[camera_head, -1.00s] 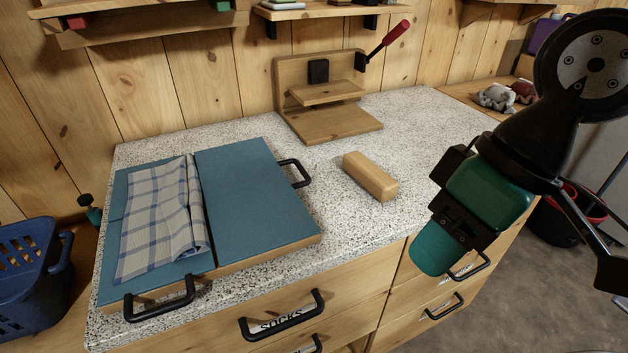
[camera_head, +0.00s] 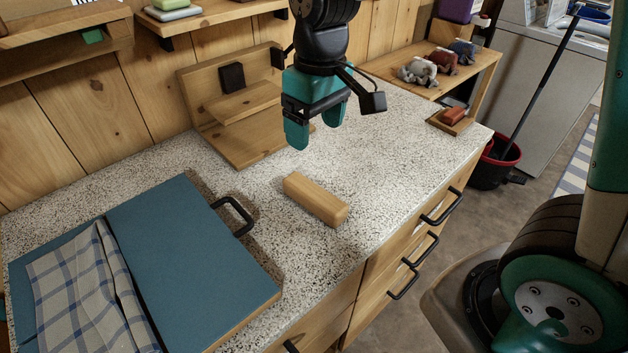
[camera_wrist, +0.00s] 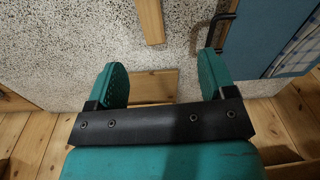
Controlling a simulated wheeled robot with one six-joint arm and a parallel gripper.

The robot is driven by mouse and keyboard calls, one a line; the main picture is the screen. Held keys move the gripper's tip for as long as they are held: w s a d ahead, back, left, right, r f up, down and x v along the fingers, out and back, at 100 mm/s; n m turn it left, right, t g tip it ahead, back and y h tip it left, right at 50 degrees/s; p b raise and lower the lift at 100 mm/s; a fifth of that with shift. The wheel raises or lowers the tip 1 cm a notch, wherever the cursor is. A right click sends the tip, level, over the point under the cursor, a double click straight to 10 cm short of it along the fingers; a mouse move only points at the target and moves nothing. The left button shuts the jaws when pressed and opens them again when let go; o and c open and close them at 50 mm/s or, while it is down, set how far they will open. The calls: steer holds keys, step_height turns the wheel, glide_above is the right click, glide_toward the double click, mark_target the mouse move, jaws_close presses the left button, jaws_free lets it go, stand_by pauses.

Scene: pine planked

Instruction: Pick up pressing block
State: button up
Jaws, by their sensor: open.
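The pressing block, a pale rounded wooden bar (camera_head: 316,198), lies on the speckled counter (camera_head: 395,150) in the head view. In the wrist view part of the block (camera_wrist: 151,20) shows at the top, ahead of the fingers. My gripper (camera_head: 316,125) has teal fingers and is open and empty. It hangs above the counter, behind the block in the head view and apart from it. The fingers also show in the wrist view (camera_wrist: 165,82), spread wide with nothing between them.
A blue folding board (camera_head: 190,260) with a black handle and checked cloth (camera_head: 85,295) lies at left. A wooden stand (camera_head: 235,110) is behind my gripper. Plush toys (camera_head: 435,65) sit on a shelf at right. The counter around the block is clear.

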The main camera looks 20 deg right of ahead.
steer(key=w, duration=0.2)
steer(key=p, duration=0.2)
glide_above(314, 191)
steer(key=shift+h, duration=0.3)
step_height(314, 191, down, 12)
steer(key=shift+w+f, duration=0.1)
steer(key=shift+w, duration=0.05)
steer(key=shift+s+f+p, duration=0.15)
steer(key=shift+f+p, duration=0.2)
steer(key=shift+f, duration=1.05)
steer(key=shift+s+f+p, duration=0.1)
steer(key=shift+f+p, duration=0.2)
steer(key=shift+f, duration=1.1)
steer(key=c, duration=1.2)
steer(key=shift+r, duration=0.1)
